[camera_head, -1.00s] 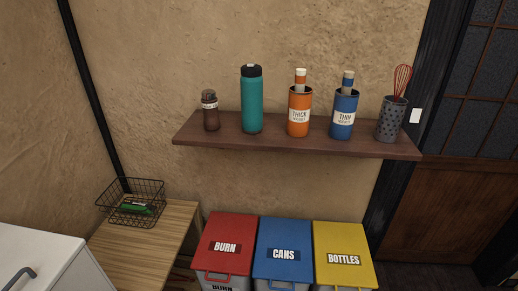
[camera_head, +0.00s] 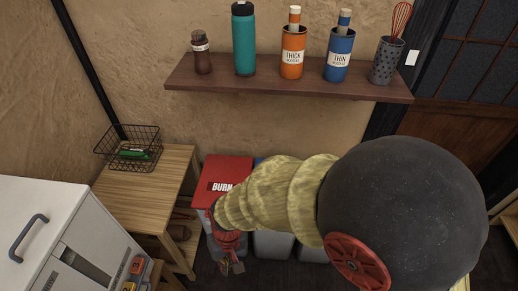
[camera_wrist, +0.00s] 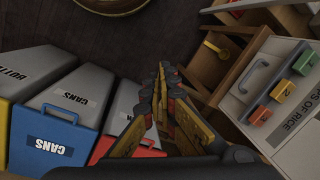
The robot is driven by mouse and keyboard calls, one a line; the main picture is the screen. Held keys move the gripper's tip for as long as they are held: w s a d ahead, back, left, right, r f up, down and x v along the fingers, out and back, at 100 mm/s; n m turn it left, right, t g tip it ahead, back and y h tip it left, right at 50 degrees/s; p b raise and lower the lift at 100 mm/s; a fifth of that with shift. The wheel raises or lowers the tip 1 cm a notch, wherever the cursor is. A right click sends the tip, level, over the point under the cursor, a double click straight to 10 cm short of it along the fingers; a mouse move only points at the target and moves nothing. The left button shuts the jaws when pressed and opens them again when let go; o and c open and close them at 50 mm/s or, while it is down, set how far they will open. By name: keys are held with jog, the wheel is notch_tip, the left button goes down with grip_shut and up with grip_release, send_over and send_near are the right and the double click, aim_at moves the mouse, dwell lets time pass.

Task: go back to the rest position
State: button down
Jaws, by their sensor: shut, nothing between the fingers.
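My gripper (camera_head: 230,266) hangs low in front of the red BURN bin (camera_head: 222,172) in the head view, at the end of my arm. In the wrist view its two fingers (camera_wrist: 161,72) lie together, with nothing between them. The dark floor (camera_wrist: 150,35) shows beyond the fingertips. My arm hides most of the blue bin and the yellow bin in the head view.
The CANS bin (camera_wrist: 55,135) stands left of my fingers in the wrist view. A white rice dispenser (camera_wrist: 285,105) with coloured levers is at right. In the head view, a wall shelf (camera_head: 290,84) holds bottles and canisters. A wire basket (camera_head: 128,148) sits on a wooden table (camera_head: 140,190).

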jog(key=d+r+m+t+h+p, duration=0.1)
jog(key=d+r+m+t+p, duration=0.3)
jog(key=d+r, duration=2.5)
notch_tip(320, 180, up, 3)
jog(key=m+t, duration=0.1)
jog(key=t, duration=0.1)
jog(key=shift+t, duration=0.4)
jog(key=shift+w, duration=0.1)
